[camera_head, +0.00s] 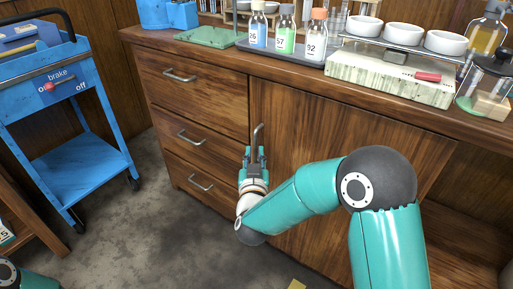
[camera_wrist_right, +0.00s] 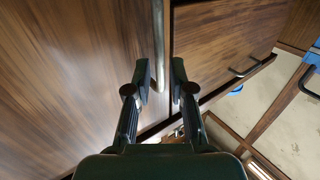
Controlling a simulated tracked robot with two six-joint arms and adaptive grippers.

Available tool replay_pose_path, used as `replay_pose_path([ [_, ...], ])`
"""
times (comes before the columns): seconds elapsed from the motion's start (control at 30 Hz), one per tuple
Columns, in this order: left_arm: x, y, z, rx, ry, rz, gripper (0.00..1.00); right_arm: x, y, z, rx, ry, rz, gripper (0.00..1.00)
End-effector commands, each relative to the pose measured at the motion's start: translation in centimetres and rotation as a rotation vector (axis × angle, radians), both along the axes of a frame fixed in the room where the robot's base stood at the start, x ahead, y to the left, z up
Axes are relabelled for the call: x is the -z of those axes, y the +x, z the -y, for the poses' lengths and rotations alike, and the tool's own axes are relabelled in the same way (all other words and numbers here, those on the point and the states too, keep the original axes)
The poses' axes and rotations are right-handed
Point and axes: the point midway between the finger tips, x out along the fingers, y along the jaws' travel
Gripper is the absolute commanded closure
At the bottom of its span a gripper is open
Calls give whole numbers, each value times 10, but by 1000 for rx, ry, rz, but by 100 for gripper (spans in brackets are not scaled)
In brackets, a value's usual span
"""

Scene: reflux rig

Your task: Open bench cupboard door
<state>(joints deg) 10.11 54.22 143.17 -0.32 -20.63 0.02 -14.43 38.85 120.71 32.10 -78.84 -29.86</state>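The wooden cupboard door (camera_head: 307,125) is right of the drawers in the bench front and looks shut. Its upright metal handle (camera_head: 258,132) is near the door's left edge. My right gripper (camera_head: 254,153) points up at the lower part of this handle. In the right wrist view, the two fingers of the right gripper (camera_wrist_right: 161,76) are apart, with the handle (camera_wrist_right: 159,45) between their tips. The handle is nearer the left finger; I cannot tell if they touch. My left gripper is out of view.
Three drawers with handles (camera_head: 180,76) are left of the door. Labelled bottles (camera_head: 285,32), a tray and white bowls (camera_head: 403,34) stand on the bench top. A blue trolley (camera_head: 70,120) is at the left. The floor (camera_head: 150,215) before the drawers is clear.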

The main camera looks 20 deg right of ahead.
Motion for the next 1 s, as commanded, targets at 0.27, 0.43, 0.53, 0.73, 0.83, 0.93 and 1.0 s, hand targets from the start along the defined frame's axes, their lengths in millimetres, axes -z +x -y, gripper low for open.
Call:
replay_pose_path([
  [0.27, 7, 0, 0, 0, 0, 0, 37, 1, 34, 11, 0, 1, 0, 78],
  [0.43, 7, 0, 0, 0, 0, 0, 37, 0, 39, 13, -1, -1, -1, 78],
  [0.53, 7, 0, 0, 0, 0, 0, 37, 0, 40, 13, -1, -1, -1, 78],
  [0.73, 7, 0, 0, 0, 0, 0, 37, 0, 39, 13, -1, 0, -1, 91],
  [0.83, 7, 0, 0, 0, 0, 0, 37, 1, 39, 12, -1, 0, -1, 100],
  [0.93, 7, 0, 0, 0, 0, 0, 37, 1, 39, 12, -2, 0, -1, 100],
  [1.0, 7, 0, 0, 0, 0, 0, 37, 1, 39, 12, -2, 1, -2, 100],
])
